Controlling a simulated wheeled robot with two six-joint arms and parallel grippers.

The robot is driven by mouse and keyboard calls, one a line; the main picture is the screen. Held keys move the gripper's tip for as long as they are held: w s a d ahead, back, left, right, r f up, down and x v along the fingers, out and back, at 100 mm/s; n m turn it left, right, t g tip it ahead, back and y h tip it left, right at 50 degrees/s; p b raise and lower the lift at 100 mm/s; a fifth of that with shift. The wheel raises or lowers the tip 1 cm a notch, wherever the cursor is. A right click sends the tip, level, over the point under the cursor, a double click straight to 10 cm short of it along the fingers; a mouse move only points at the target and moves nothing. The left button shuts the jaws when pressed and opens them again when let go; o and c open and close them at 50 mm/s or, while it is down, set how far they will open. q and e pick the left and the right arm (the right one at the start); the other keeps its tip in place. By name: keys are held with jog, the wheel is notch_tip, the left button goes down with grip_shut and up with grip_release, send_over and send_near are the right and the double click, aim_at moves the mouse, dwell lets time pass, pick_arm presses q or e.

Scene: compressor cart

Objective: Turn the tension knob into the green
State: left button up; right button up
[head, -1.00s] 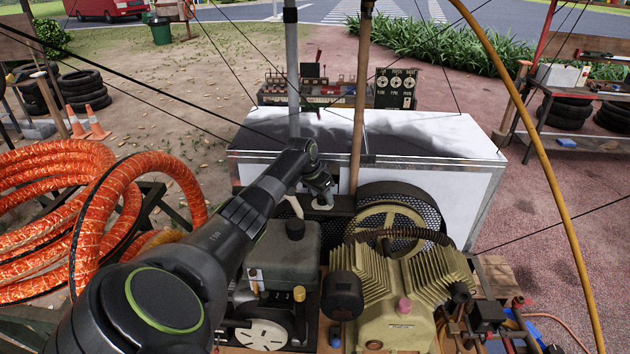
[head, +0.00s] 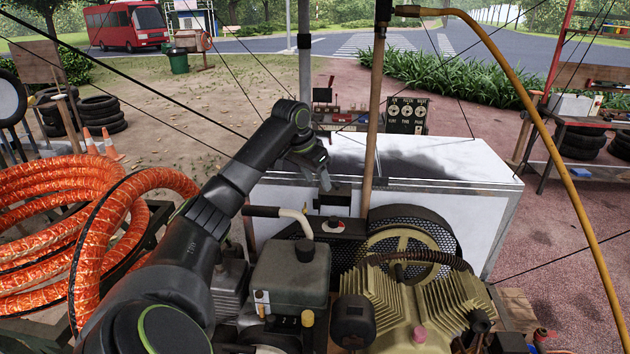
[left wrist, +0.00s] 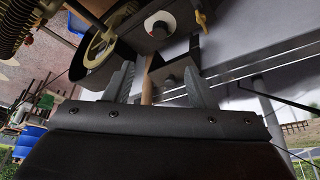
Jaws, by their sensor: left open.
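The tension knob appears to be the small round dial (head: 334,226) with a red mark, on the dark plate left of the belt wheel. In the left wrist view it is a pale disc with a dark centre and an orange-red part (left wrist: 160,25); no green shows clearly. My left gripper (head: 326,182) is above and behind the knob in the head view. In the left wrist view its two fingers (left wrist: 160,82) are apart with nothing held, and the knob lies beyond their tips, not touched. My right gripper is not in view.
The compressor's cream finned block (head: 425,305) and spoked wheel (head: 408,243) are right of the knob. A dark tank with a curved handle (head: 290,275) stands to the left. A wooden pole (head: 373,120) rises close to the gripper. A white chest (head: 440,185) stands behind.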

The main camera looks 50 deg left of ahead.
aim_at(333, 219)
pick_arm(q)
jog(key=shift+s+r, duration=0.15)
jog(key=shift+r, duration=0.25)
jog(key=w+f+n, duration=0.1)
jog(key=w+f, duration=0.1)
jog(key=f, duration=0.3)
jog(key=w+f+n+y, duration=0.1)
jog(key=w+f+n, duration=0.1)
jog(key=f, duration=0.2)
jog(key=w+f+n, duration=0.1)
jog(key=w+f, duration=0.1)
jog(key=f, duration=0.3)
jog(key=shift+w+d+f+n+g+y, duration=0.2)
jog(key=shift+d+f+n+g+y, duration=0.05)
jog(key=shift+f+n+g+y, duration=0.05)
jog(key=shift+x, duration=0.75)
